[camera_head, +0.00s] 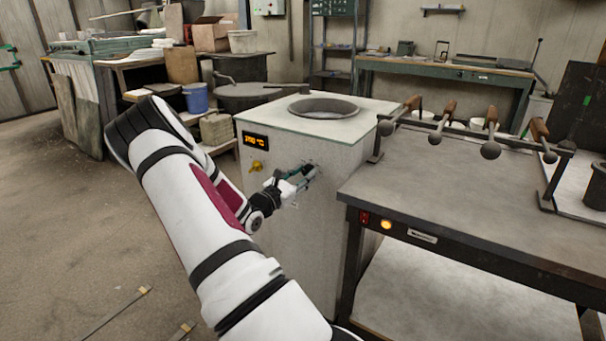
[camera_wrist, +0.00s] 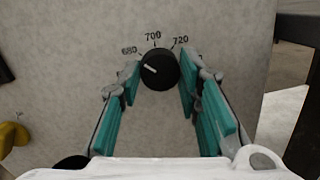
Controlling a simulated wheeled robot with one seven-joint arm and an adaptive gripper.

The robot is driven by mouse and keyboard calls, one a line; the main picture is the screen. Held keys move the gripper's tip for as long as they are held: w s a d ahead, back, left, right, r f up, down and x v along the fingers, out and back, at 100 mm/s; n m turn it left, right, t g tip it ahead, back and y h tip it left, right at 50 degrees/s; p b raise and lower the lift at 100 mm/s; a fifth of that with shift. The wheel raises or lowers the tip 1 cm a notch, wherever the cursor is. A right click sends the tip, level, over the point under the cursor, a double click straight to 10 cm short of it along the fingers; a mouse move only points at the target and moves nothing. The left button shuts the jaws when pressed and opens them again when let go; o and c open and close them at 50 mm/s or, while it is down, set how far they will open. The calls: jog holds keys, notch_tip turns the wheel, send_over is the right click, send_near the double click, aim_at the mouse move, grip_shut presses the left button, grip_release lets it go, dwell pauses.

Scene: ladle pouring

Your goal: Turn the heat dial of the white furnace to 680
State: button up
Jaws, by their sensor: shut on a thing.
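The white furnace (camera_head: 290,135) stands in the middle of the head view, with an orange-digit display (camera_head: 255,141) whose number is hard to read. The black round heat dial (camera_wrist: 159,70) is on its front face, with 680, 700 and 720 printed around its top. Its white mark points left and slightly up, close to the 680 direction but a little below it. My gripper (camera_head: 306,178) is at the furnace front. In the wrist view its teal fingers (camera_wrist: 158,82) sit on both sides of the dial, shut on it. In the head view the gripper mostly hides the dial.
A yellow knob (camera_head: 256,167) is on the furnace front, left of the dial. A dark metal table (camera_head: 460,190) with a rack of ladles (camera_head: 490,148) stands close on the right. Open floor (camera_head: 60,230) lies to the left.

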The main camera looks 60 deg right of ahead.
jog(key=o, duration=1.1)
jog(key=shift+o, duration=0.2)
jog(key=shift+a, duration=0.1)
jog(key=v, duration=1.2)
